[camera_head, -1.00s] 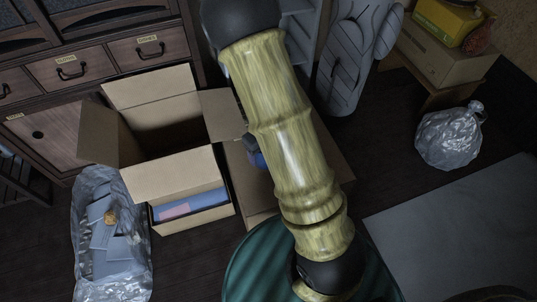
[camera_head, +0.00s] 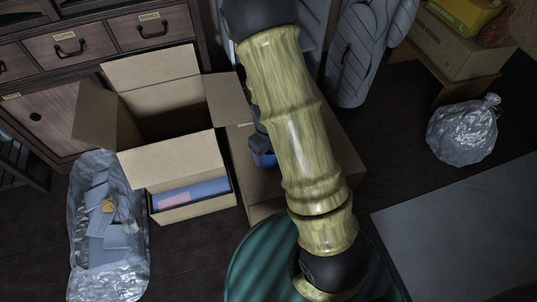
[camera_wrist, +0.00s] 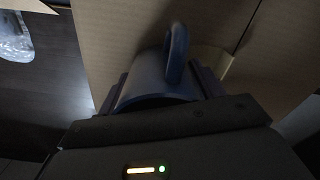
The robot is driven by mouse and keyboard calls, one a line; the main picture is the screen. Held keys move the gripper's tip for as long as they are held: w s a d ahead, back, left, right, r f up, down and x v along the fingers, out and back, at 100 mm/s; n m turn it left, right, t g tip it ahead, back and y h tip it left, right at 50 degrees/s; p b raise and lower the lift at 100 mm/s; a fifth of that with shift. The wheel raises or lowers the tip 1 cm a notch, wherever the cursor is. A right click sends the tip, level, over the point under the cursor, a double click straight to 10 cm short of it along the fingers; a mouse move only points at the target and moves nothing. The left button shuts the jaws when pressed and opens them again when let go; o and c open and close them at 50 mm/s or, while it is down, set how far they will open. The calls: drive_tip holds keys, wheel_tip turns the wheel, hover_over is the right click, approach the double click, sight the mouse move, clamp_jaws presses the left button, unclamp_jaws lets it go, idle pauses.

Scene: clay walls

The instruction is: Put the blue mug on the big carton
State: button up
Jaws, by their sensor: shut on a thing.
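The blue mug (camera_wrist: 150,78) is between the fingers of my gripper (camera_wrist: 163,84) in the wrist view, its handle pointing up in the picture. In the head view a small part of the mug (camera_head: 264,158) shows at the left edge of my arm, which hides most of the gripper. The big closed carton (camera_head: 262,204) lies under my arm, partly covered by it. Its brown cardboard top (camera_wrist: 110,30) with a seam fills much of the wrist view behind the mug. I cannot tell whether the mug touches the carton.
An open carton (camera_head: 185,165) stands left of the big carton, one flap reaching toward it. A clear bag (camera_head: 110,235) of items lies at the left. A green round seat (camera_head: 255,262) is in front. A tied bag (camera_head: 462,132) and grey mat (camera_head: 470,230) are at the right.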

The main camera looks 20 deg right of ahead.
drive_tip(key=shift+f, duration=0.2)
drive_tip(key=o, duration=1.2)
wheel_tip(320, 180, up, 12)
drive_tip(key=p, duration=0.8)
drive_tip(key=shift+r, duration=0.25)
